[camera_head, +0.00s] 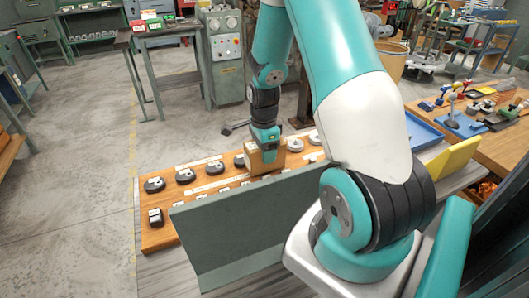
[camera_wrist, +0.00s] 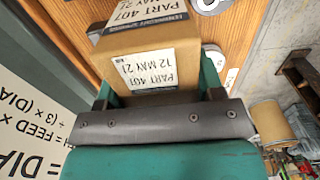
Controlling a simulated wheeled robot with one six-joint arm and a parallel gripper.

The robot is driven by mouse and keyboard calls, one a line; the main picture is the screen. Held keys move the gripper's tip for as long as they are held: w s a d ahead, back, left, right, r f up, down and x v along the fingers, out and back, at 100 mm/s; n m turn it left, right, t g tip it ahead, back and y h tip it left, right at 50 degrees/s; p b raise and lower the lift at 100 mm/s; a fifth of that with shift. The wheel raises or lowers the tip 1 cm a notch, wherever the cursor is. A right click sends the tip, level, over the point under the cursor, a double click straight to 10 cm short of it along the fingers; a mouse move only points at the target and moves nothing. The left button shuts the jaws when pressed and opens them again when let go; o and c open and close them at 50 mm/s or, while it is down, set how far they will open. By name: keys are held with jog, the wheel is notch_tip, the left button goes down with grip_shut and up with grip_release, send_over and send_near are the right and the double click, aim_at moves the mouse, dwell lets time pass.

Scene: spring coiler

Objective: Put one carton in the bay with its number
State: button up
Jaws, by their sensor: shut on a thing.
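My gripper (camera_head: 266,142) is shut on a brown cardboard carton (camera_head: 268,160), over the wooden board (camera_head: 152,232). In the wrist view the carton (camera_wrist: 150,62) sits between the two fingers, with white labels reading "PART 407" and "12 MAY 21". I cannot tell whether its underside touches the board. The board carries dark rounded parts (camera_head: 186,175) to the left of the carton and pale ring-shaped parts (camera_head: 295,145) to its right. White label strips run along it. Bay numbers are too small to read, and the board's near side is partly hidden.
A grey-green upright panel (camera_head: 235,225) stands in front of the board. A white sign with formulas (camera_wrist: 30,125) shows at left in the wrist view. A blue tray (camera_head: 424,134) and a bench with tools (camera_head: 490,140) lie right. Open floor (camera_head: 70,180) is left.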

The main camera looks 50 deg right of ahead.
jog(key=shift+f, duration=0.8)
jog(key=shift+f, duration=0.15)
jog(key=o, duration=1.3)
